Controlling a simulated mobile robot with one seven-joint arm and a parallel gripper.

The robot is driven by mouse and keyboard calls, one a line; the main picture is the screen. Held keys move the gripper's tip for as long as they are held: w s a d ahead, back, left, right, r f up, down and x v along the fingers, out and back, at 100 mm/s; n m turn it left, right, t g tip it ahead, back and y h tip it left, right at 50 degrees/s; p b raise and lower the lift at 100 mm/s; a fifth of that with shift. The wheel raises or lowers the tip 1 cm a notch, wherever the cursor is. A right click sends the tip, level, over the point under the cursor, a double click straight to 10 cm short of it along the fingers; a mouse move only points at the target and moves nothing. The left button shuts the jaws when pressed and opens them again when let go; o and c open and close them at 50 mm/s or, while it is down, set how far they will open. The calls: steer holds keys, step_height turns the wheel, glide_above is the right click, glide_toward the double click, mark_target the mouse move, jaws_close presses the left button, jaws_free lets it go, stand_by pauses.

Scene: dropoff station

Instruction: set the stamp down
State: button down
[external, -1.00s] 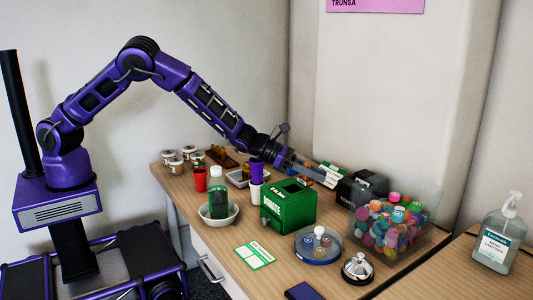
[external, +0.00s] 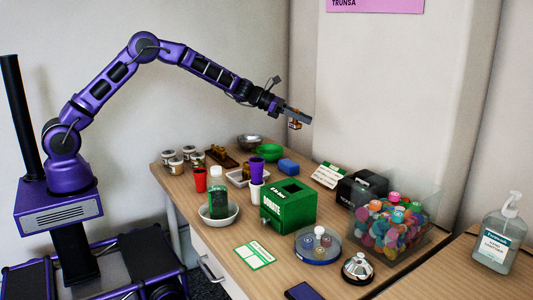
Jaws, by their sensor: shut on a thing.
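My gripper (external: 299,115) is up in the air above the back of the table, in front of the pale wall. It is shut on a small orange-brown stamp (external: 295,125), which hangs under the fingers, clear of everything below. The stamp is small in this view, so its lower face cannot be made out.
A small sign (external: 328,175), black box (external: 360,189) and clear bin (external: 408,240) stand to the right.

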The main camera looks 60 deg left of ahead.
steer(key=f, duration=1)
steer(key=f+b, duration=0.1)
steer(key=f, duration=1)
steer(key=shift+s+d, duration=0.1)
steer(key=shift+d, duration=0.1)
steer(key=shift+f, duration=0.1)
steer(key=shift+f, duration=0.1)
steer(key=c, duration=0.6)
jaws_free()
